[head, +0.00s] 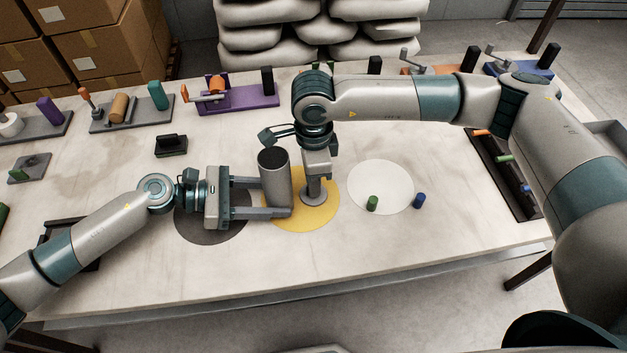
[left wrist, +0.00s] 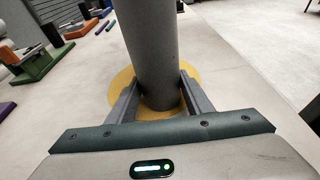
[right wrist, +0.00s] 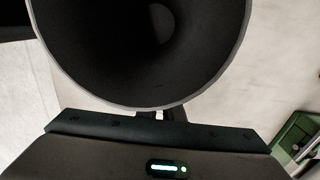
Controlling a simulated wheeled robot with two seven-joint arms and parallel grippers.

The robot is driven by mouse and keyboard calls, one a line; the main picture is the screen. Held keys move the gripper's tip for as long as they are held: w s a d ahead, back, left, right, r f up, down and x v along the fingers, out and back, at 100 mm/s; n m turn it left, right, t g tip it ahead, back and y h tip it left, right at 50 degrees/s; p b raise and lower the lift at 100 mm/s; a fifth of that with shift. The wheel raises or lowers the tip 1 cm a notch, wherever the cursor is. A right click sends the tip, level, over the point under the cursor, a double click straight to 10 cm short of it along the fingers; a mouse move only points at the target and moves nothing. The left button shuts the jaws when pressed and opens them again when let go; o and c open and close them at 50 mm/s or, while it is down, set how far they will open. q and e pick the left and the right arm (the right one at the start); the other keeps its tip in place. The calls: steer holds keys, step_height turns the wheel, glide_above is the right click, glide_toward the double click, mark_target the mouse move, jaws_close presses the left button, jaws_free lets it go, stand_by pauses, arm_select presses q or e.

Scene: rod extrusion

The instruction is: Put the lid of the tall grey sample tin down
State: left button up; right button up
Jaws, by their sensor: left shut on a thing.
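The tall grey sample tin (head: 276,187) stands upright over the left part of the yellow disc (head: 297,224); its open top is dark. My left gripper (head: 279,198) is shut around its lower part, and the left wrist view shows the tin (left wrist: 153,50) between the fingers. The grey round lid (head: 313,198) is low over the yellow disc, right of the tin, under my right gripper (head: 316,183), which points down. I cannot tell whether the lid touches the disc. In the right wrist view the tin's open mouth (right wrist: 150,50) hides the lid and most of the fingers.
A dark disc (head: 195,229) lies under my left gripper. A black block (head: 171,146) stands farther back. The front of the table is clear.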

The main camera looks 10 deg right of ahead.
steer(key=o, duration=0.4)
step_height(320, 180, up, 12)
steer(key=shift+r, duration=0.15)
stand_by(0.5)
stand_by(0.3)
